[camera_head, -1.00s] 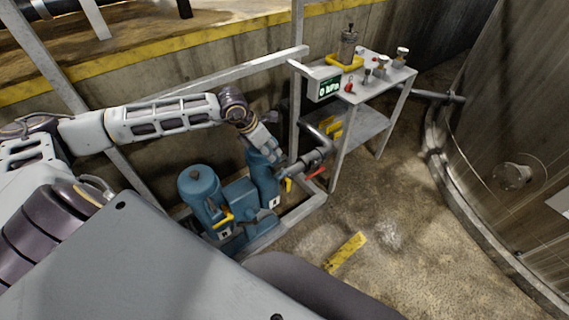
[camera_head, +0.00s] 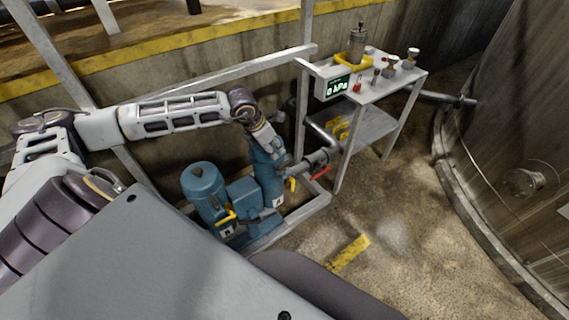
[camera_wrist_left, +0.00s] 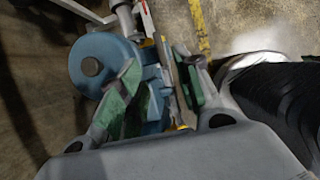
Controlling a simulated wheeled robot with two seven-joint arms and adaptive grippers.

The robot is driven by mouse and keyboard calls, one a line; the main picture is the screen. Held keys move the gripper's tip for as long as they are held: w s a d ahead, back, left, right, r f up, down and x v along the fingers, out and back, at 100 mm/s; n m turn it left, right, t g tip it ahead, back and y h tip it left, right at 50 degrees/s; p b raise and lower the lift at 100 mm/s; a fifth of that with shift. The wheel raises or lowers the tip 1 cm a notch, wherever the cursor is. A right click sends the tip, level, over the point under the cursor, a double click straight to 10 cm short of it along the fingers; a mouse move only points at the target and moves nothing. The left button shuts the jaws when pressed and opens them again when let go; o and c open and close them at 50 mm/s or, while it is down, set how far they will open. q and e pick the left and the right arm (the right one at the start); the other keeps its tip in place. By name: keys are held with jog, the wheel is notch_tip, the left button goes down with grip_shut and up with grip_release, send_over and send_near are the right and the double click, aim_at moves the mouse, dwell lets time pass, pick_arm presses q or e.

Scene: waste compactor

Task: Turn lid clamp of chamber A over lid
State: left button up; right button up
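A blue machine has a wide lidded chamber (camera_head: 203,183) on the left and a narrower blue upright body (camera_head: 270,180) on the right. I cannot tell which one is chamber A, and no lid clamp can be made out clearly. My left gripper (camera_head: 268,146) is at the top of the right body in the head view, its fingers hard to make out there. In the left wrist view, its green-padded fingers (camera_wrist_left: 158,72) are apart, with a round blue lid (camera_wrist_left: 100,62) beside and partly behind the left finger. My right gripper is not in view.
A red lever (camera_head: 320,172) and grey pipe (camera_head: 318,157) are right of the machine. A grey table (camera_head: 397,83) carries valves and a display (camera_head: 337,87) reading 0 kPa. Floor in front is open.

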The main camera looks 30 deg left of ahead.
aim_at(284, 163)
pick_arm(q)
jog(key=shift+p+x, duration=0.65)
jog(key=shift+x, duration=5.65)
grip_shut()
